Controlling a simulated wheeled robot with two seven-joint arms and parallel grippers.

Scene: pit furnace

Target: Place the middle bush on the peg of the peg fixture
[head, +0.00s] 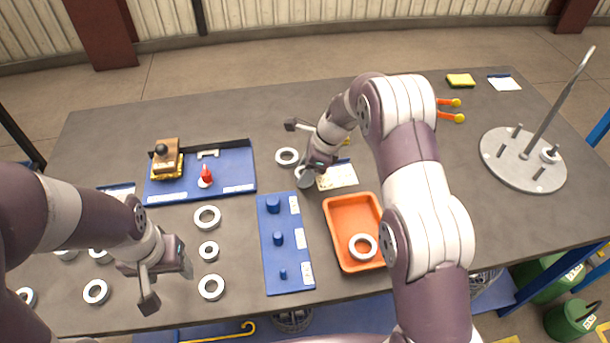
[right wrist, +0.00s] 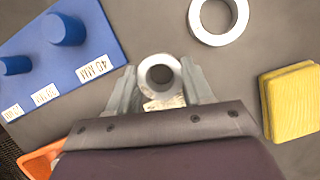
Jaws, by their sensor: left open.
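The blue peg fixture (head: 289,264) lies left of the orange tray. It carries three upright blue pegs: large at the back, the middle peg (head: 278,239), and small at the front. No bush is on them. My right gripper (head: 308,174) is behind the fixture, pointing down. It is shut on a grey bush (right wrist: 159,73), whose bore faces up between the fingers in the right wrist view; the bush also shows below the gripper in the head view (head: 304,180). I cannot tell its height above the table. My left gripper (head: 170,288) is open and empty at the front left.
An orange tray (head: 338,230) holds one ring. Several loose rings lie left of the fixture, and one ring (head: 287,156) lies beside my right gripper. A blue board (head: 229,175) is at the back left. A yellow sponge (right wrist: 291,101) and a round stand (head: 510,172) are further right.

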